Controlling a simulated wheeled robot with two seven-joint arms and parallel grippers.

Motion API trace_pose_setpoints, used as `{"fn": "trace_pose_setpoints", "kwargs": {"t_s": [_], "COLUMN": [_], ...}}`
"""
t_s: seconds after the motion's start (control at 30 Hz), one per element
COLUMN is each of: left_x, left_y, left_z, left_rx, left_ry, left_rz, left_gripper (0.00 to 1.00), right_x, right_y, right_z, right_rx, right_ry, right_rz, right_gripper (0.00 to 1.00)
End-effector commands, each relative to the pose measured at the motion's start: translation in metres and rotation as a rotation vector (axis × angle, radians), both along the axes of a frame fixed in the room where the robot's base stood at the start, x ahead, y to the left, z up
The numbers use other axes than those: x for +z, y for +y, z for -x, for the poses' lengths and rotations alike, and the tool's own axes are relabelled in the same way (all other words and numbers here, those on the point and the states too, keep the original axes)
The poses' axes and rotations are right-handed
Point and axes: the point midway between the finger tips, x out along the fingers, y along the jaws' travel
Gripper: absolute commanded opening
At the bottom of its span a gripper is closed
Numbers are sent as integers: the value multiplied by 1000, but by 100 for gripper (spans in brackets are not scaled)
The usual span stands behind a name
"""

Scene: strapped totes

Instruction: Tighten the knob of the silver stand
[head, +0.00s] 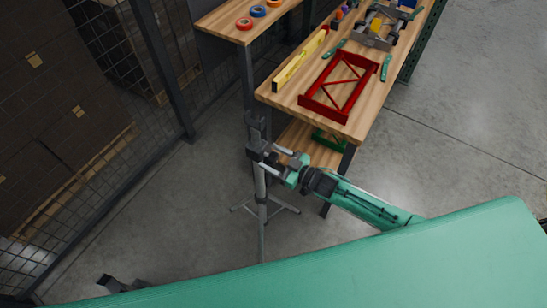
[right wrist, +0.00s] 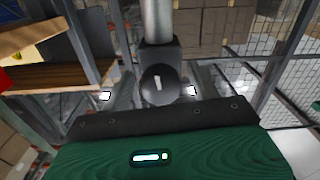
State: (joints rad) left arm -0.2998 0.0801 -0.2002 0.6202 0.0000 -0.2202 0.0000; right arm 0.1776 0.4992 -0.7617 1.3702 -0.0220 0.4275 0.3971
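The silver stand (head: 261,192) is upright on the floor left of the workbench, with a thin pole, spread legs and a dark collar. In the right wrist view its pole (right wrist: 158,22) runs down into a black block carrying a round black knob (right wrist: 158,86) with a white mark. My right gripper (head: 266,154) is at the collar, its fingers on either side of the knob. Gaps show between fingers and knob, so it is open. The knob is hard to make out in the head view. A dark part of my left gripper (head: 116,284) shows at the lower left; its fingers are unclear.
The wooden workbench (head: 310,108) right of the stand holds a red frame (head: 340,84), a yellow level (head: 300,60) and other tools. A wire fence (head: 135,75) and stacked boxes (head: 45,100) stand at left. Floor around the stand's legs is clear.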

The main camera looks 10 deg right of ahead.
Motion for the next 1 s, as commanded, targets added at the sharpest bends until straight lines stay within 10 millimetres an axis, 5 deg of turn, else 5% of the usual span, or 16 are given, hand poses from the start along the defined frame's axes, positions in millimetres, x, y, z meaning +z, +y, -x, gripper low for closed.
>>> {"fn": "trace_pose_setpoints", "kwargs": {"t_s": [0.37,1.0], "left_x": [-2,-30], "left_y": [0,0], "left_z": [0,0], "left_rx": [0,0], "left_ry": [0,0], "left_rz": [0,0], "left_gripper": [36,36], "right_x": [-1,-2], "right_y": [-5,-89], "right_z": [5,90], "right_rx": [0,1], "right_ry": [0,1], "right_rz": [0,1], "right_gripper": [61,61]}}
